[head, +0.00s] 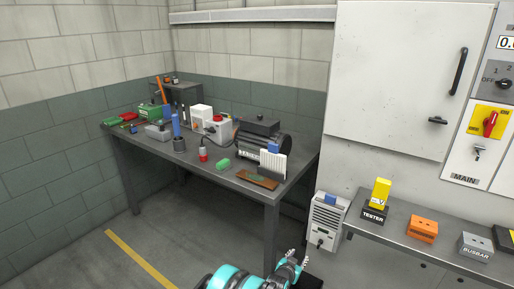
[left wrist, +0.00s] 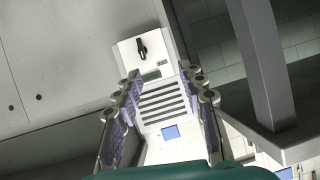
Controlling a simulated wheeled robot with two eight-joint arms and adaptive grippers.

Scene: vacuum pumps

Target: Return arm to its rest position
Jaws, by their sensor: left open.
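My right gripper is not in view.
A dark workbench (head: 245,187) holds a motor (head: 262,139), a green box and several tools. A grey shelf (head: 400,238) at right carries a yellow tester (head: 381,191), an orange block (head: 422,229) and a grey busbar block (head: 475,247). Floor at lower left is clear.

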